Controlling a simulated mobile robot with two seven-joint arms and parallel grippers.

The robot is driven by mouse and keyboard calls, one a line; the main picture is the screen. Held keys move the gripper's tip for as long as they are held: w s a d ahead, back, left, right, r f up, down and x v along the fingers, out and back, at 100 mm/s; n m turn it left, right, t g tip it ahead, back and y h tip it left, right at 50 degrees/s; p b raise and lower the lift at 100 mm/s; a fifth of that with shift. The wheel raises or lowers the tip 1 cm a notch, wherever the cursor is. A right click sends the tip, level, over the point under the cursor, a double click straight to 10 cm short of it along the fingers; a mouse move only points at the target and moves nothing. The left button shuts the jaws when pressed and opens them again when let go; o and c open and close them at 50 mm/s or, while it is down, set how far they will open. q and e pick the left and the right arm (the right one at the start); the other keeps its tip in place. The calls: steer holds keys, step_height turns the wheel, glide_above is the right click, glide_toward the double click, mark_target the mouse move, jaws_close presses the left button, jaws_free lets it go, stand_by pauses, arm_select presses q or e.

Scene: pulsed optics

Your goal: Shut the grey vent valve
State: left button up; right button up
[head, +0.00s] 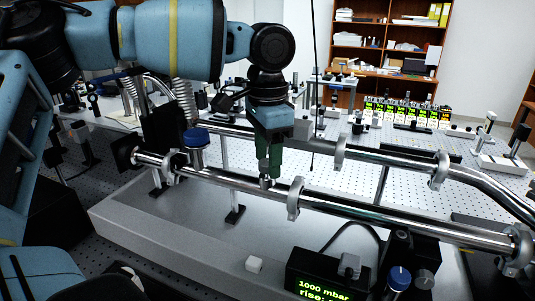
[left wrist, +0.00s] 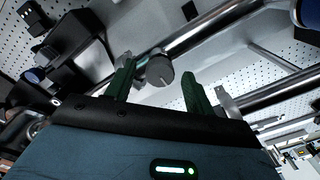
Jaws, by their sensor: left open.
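The grey vent valve shows as a small round grey knob (left wrist: 160,70) in the left wrist view, beside the shiny metal pipe (left wrist: 205,32). A thin mark runs across its face. My left gripper (left wrist: 156,84) is open, with one green finger on each side of the knob and visible gaps between. In the head view my left gripper (head: 267,170) points down at the front pipe, and a small part of the knob (head: 266,183) shows under the fingertips. Its handle position is hard to read there.
A gauge (head: 318,283) reads 1000 mbar at the front, with a blue knob (head: 398,278) and a grey knob (head: 424,280) to its right. A blue-capped fitting (head: 195,138) stands left of my gripper. Clamps (head: 294,200) hold the pipes over a perforated table.

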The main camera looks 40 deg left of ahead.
mark_target(267, 162)
arm_select(q)
steer(key=shift+r, duration=3.9)
